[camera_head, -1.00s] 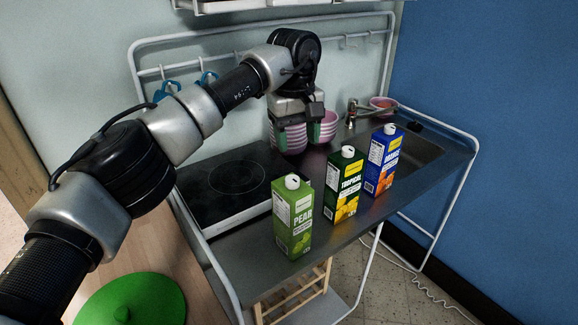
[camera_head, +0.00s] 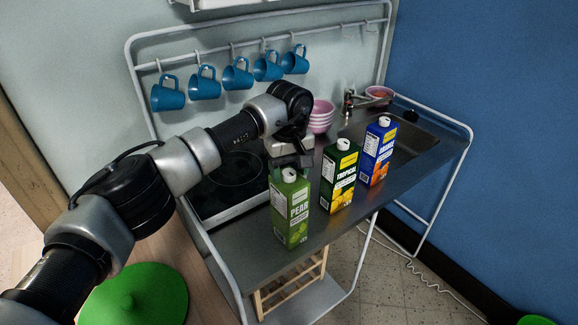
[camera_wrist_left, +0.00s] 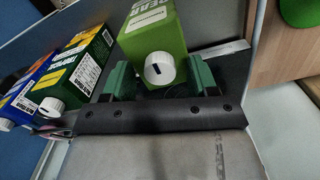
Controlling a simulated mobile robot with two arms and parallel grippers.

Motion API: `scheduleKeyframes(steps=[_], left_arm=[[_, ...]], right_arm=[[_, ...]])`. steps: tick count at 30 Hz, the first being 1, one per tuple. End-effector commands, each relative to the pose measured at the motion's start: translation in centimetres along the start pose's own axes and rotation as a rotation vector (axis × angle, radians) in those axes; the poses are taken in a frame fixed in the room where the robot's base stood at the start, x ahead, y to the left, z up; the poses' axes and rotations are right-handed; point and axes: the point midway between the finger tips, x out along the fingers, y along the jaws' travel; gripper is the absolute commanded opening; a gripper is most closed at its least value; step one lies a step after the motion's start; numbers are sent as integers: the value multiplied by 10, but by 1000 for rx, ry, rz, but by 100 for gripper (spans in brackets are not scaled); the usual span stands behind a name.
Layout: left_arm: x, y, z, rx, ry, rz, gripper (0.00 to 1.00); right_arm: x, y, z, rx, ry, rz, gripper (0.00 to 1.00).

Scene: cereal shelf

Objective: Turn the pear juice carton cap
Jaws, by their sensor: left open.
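The green pear juice carton (camera_head: 291,222) stands upright on the steel counter, nearest the front of the three cartons. Its white cap (camera_head: 289,174) is on top and shows in the wrist view (camera_wrist_left: 160,68) with a small dark mark on it. My left gripper (camera_head: 290,161) is at the top of the carton, just behind and above the cap. In the left wrist view its two green-padded fingers (camera_wrist_left: 160,80) are apart, one on each side of the cap, with gaps visible. Contact is not visible. My right gripper is not in view.
A tropical carton (camera_head: 340,178) and a blue orange carton (camera_head: 380,152) stand to the right. Behind are a black cooktop (camera_head: 222,185), pink bowls (camera_head: 321,115) and a sink (camera_head: 410,140). Several blue mugs (camera_head: 237,76) hang on the rail.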

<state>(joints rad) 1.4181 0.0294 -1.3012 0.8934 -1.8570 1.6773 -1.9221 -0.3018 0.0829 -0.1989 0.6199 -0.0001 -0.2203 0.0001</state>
Motion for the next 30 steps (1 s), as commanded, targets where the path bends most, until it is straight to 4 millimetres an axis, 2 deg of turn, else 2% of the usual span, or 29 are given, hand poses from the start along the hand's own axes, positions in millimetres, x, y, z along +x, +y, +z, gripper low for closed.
scheduleKeyframes(steps=[4,5,14,23,30], left_arm=[[0,0,0,0,0,0,58],[0,0,0,0,0,0,55],[0,0,0,0,0,1,10],[0,0,0,-16,1,1,8],[2,0,0,-113,1,1,8]], right_arm=[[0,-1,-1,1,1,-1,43],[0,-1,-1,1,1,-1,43],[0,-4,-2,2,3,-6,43],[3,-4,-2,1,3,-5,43],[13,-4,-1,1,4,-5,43]])
